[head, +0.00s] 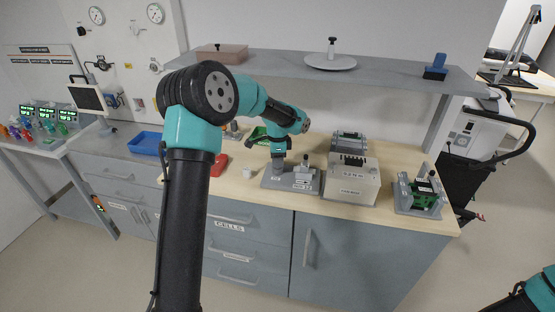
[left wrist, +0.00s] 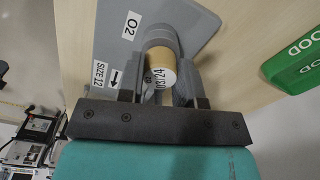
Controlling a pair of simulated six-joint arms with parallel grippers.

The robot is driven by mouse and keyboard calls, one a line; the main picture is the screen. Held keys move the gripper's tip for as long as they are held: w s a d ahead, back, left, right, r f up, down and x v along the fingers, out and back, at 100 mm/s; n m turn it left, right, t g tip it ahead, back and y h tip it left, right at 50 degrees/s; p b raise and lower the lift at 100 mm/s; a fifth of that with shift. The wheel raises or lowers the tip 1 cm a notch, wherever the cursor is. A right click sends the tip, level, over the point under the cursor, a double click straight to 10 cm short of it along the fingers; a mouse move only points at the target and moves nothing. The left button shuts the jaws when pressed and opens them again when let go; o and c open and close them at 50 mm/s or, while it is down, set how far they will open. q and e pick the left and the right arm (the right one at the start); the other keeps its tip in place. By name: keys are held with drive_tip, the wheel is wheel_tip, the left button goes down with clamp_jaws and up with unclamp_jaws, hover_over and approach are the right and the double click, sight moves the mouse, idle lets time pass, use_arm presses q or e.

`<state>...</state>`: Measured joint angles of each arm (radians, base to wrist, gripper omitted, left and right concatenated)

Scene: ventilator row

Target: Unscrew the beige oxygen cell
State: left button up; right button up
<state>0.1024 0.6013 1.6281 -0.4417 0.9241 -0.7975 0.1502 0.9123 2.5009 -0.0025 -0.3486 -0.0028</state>
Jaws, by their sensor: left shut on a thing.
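The beige oxygen cell (left wrist: 160,59) shows in the left wrist view, with a white end face marked 03/24. It sits at the grey holder (left wrist: 112,20), which carries an O2 label and a size label with an arrow. My left gripper (left wrist: 162,75) is shut on the cell, one finger on each side. In the head view my left gripper (head: 278,160) points down over the holder base (head: 271,183) on the wooden bench; the cell is hidden there. I cannot tell how far the cell is screwed in. My right gripper is out of view.
A white device box (head: 350,185) stands right of the holder, and a green board fixture (head: 420,196) farther right. A green tray (left wrist: 300,62) lies close by. A red tray (head: 219,166) and small white block (head: 247,173) are left. A shelf (head: 390,76) hangs above.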

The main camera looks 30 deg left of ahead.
use_arm(q)
drive_tip(key=n, duration=0.6)
idle(0.7)
drive_tip(key=o, duration=0.8)
drive_tip(key=shift+c, duration=0.2)
drive_tip(key=m, duration=0.9)
